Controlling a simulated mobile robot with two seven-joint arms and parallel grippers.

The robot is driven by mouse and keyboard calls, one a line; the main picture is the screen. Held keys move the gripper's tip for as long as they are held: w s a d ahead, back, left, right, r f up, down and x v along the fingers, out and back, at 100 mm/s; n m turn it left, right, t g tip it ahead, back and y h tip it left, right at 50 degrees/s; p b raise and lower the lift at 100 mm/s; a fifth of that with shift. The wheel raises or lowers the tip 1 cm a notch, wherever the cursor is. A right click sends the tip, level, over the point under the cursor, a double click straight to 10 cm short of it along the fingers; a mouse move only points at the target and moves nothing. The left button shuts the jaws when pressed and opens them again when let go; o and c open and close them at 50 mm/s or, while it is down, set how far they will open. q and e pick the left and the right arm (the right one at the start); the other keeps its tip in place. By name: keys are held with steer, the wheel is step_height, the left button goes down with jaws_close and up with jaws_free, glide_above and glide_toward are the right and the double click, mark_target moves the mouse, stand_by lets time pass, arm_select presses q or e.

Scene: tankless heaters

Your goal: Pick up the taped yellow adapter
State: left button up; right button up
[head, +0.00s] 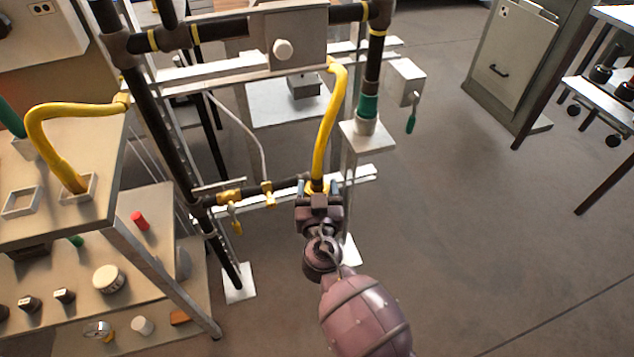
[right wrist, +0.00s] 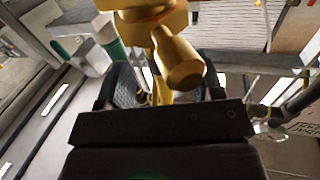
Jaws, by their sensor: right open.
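A yellow adapter hose (head: 330,122) runs down the pipe frame to a yellow fitting at its lower end. My right gripper (head: 319,190) is at that lower end, its fingers open around the fitting. In the right wrist view a yellow-gold fitting (right wrist: 178,60) stands just past and between the open fingers (right wrist: 168,88); whether they touch it I cannot tell. A second bent yellow hose (head: 50,112) rises from a square holder on the left table. I cannot make out tape on either hose. My left gripper is out of view.
Dark pipes (head: 165,130) with yellow bands and brass valves (head: 236,210) stand close left of my gripper. A green-collared pipe (head: 368,105) is close right. The left table (head: 70,225) holds small parts below.

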mark_target(317, 184)
steer(key=shift+w+f, duration=0.15)
steer(key=shift+w, duration=1.55)
steer(key=shift+c, duration=0.4)
steer(key=c, duration=1)
